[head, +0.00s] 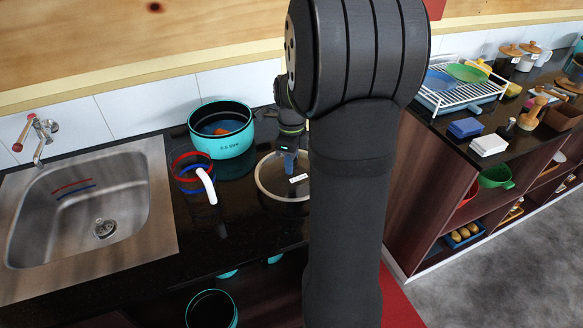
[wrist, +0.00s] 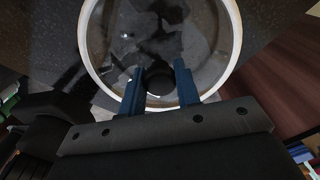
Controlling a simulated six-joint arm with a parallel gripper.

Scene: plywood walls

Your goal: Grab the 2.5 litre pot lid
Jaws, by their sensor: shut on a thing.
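The pot lid (head: 269,178) is a round glass disc with a pale rim and a small white label. It is on or just above the dark counter, right of the teal pot; I cannot tell whether it touches the counter. My arm hides its right part in the head view. My gripper (head: 290,160) is over its middle. In the wrist view, the lid (wrist: 232,50) fills the upper middle, and the two blue fingers of my gripper (wrist: 160,88) are shut on its dark round knob (wrist: 159,76). The teal pot (head: 235,146) is marked 2.5 litre and has something orange and blue inside.
A red and blue ringed clear jug (head: 185,172) with a white handle stands left of the lid. A steel sink (head: 140,200) is at the left. A dish rack (head: 465,95) with plates stands on the right counter. Bare dark counter lies in front of the pot.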

